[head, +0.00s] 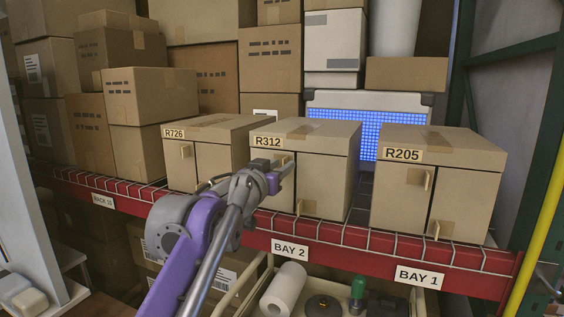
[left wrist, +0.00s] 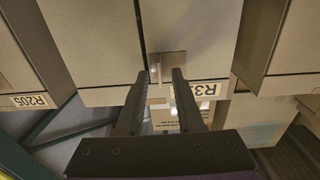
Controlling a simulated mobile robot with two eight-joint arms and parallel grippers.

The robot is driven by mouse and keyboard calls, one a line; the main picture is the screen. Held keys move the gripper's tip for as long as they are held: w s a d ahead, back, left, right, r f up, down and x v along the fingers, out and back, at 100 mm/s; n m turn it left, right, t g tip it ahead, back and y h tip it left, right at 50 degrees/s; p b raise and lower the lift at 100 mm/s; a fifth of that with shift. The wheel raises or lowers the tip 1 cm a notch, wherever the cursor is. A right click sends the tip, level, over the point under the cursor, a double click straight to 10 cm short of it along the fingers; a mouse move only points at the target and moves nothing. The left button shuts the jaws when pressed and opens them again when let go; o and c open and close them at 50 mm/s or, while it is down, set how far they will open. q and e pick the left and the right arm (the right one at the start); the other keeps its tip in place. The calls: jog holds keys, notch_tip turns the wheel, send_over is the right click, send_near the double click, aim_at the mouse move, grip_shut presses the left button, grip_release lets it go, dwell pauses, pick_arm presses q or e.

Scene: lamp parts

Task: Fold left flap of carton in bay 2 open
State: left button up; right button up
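The carton in bay 2 is the closed brown box labelled R312 (head: 325,180), on the red-fronted shelf above the BAY 2 sign (head: 290,249). Its front has two flaps meeting at a vertical seam. Contact cannot be told. My right gripper is not in view.
A white roll (head: 283,290) and a green-capped item (head: 357,290) lie in a cart below the shelf. A yellow pole (head: 543,235) stands at right.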

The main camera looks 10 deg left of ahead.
pick_arm(q)
jog(key=shift+w+d, duration=0.15)
jog(key=shift+w, duration=0.4)
grip_shut()
dwell(1.1)
